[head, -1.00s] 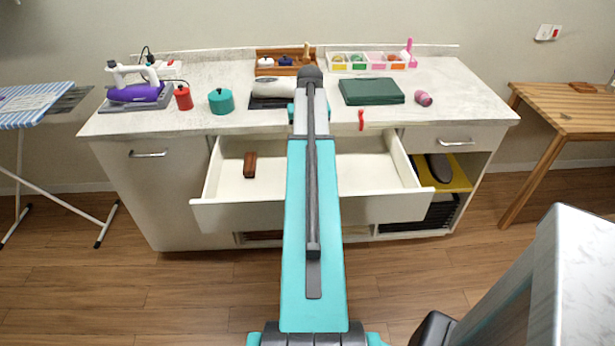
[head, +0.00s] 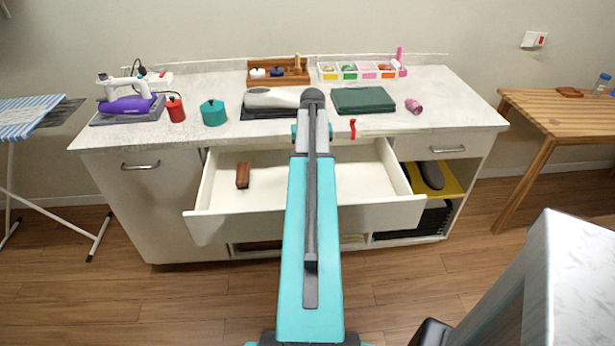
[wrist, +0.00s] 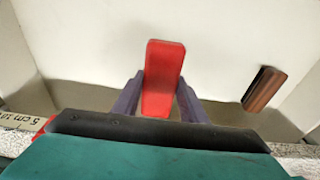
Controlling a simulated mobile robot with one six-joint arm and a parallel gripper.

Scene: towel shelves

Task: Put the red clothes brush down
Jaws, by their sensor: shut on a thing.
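The red clothes brush (wrist: 163,75) is in the wrist view, upright in the picture, between the two purple fingers of my gripper (wrist: 160,100). My gripper is shut on it and holds it over the pale inside of the open drawer (head: 365,175). I cannot tell how far it is above the drawer floor. In the head view my arm hides the gripper and the brush. A brown wooden block (head: 243,175) lies in the left part of the drawer; it also shows at the right of the wrist view (wrist: 264,88).
The counter (head: 225,90) above holds an iron (head: 128,104), a red pot (head: 175,109), a teal pot (head: 213,112), a green folded item (head: 362,100) and a pink roll (head: 413,106). A red-ended tape (head: 352,128) sits at its front edge. Much of the drawer floor is clear.

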